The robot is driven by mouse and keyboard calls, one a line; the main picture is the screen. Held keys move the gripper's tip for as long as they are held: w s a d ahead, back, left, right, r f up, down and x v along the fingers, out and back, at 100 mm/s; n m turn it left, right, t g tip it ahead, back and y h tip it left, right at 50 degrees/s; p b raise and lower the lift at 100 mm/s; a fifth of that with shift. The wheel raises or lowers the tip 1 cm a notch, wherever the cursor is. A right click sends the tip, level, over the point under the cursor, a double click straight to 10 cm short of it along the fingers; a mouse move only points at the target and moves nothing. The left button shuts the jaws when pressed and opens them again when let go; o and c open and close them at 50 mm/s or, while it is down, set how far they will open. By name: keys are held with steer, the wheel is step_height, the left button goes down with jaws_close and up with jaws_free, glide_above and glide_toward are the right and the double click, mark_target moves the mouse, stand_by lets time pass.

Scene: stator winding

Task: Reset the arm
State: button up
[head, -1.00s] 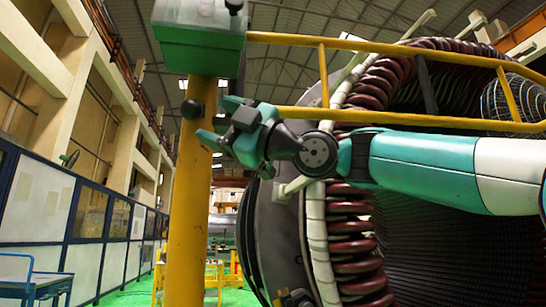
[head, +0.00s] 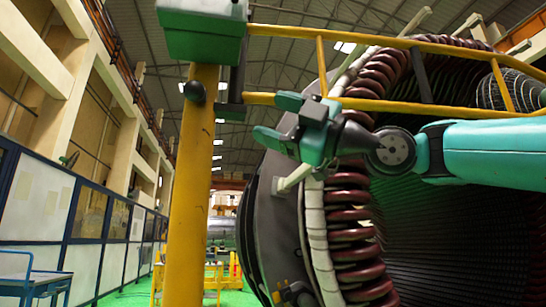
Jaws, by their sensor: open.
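My gripper (head: 274,120) is in the middle of the head view, with teal fingers spread apart and nothing between them. It points left, toward the yellow post. My teal arm reaches in from the right edge, in front of the stator. The stator (head: 265,215) is a large dark ring with rows of red-brown winding coils (head: 350,215) and a white band along its edge. My gripper and wrist cover part of its upper left rim. I cannot tell the gap in depth between my gripper and the stator.
A thick yellow post (head: 188,200) stands left of my gripper, with a green box (head: 202,30) on top. Yellow rails (head: 400,107) run right from it, close to my arm. A blue cart (head: 30,278) stands at the lower left. Open air lies left of the post.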

step_height(320, 180, down, 24)
steer(key=m+h, duration=1)
steer(key=m, duration=0.3)
steer(key=s+d+f+m+g+h+p, duration=0.1)
steer(key=s+d+f+m+g+h, duration=0.35)
steer(key=s+f, duration=0.65)
steer(key=s+d+f+m+g+h, duration=0.3)
steer(key=s+d+f+m, duration=0.25)
steer(key=s+f, duration=0.55)
step_height(320, 180, up, 12)
steer(key=w+p, duration=0.3)
steer(key=p, duration=1.1)
steer(key=shift+d, duration=0.25)
steer(key=shift+c, duration=0.5)
